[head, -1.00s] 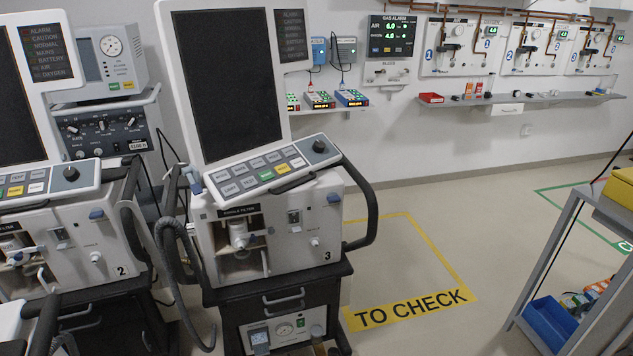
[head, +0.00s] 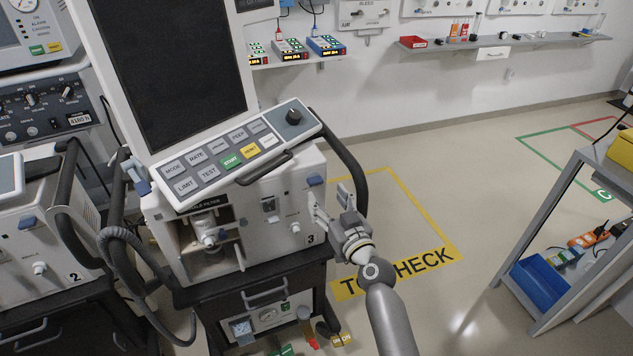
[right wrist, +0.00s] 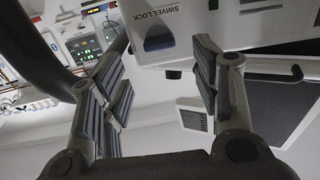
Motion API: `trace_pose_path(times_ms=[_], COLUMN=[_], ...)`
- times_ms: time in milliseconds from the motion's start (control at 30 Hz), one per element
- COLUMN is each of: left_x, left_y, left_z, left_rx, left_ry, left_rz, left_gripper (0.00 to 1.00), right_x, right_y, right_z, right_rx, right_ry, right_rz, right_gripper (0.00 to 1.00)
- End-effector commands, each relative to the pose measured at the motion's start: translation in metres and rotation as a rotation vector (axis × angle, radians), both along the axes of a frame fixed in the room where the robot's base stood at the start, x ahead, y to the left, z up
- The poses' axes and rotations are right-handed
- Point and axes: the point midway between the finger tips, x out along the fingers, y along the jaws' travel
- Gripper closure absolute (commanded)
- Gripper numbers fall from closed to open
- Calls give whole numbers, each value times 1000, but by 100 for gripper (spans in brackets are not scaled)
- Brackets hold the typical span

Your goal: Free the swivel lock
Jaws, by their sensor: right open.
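Ventilator 3 (head: 285,238) stands left of centre in the head view, with its tilted screen and key panel on top. A blue lever (head: 315,180) sits on its front at the upper right. In the right wrist view the blue lever (right wrist: 157,38) is next to the "SWIVEL LOCK" lettering, which appears upside down. My right gripper (head: 332,205) is open and empty, just below and right of the lever in the head view. The wrist view shows the lever beyond the open fingers (right wrist: 162,75), apart from them. My left gripper is out of view.
A black handle (head: 350,165) curves along the ventilator's right side, close behind my gripper. Ventilator 2 (head: 30,245) and a grey hose (head: 125,240) are at the left. A shelved cart (head: 560,205) stands at the right.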

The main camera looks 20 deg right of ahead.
Motion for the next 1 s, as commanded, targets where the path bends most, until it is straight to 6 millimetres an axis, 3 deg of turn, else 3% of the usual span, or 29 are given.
trace_pose_path(times_ms=[200,400,867,1000], left_x=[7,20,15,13], left_y=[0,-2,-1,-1], left_z=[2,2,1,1], left_rx=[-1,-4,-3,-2], left_ry=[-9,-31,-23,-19], left_rz=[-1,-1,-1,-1], left_gripper=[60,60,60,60], right_x=[37,58,67,67], right_y=[4,6,7,7], right_z=[1,0,-1,-1], right_rx=[2,2,1,1], right_ry=[-1,1,2,2], right_rz=[0,0,0,0], right_gripper=[43,43,43,60])
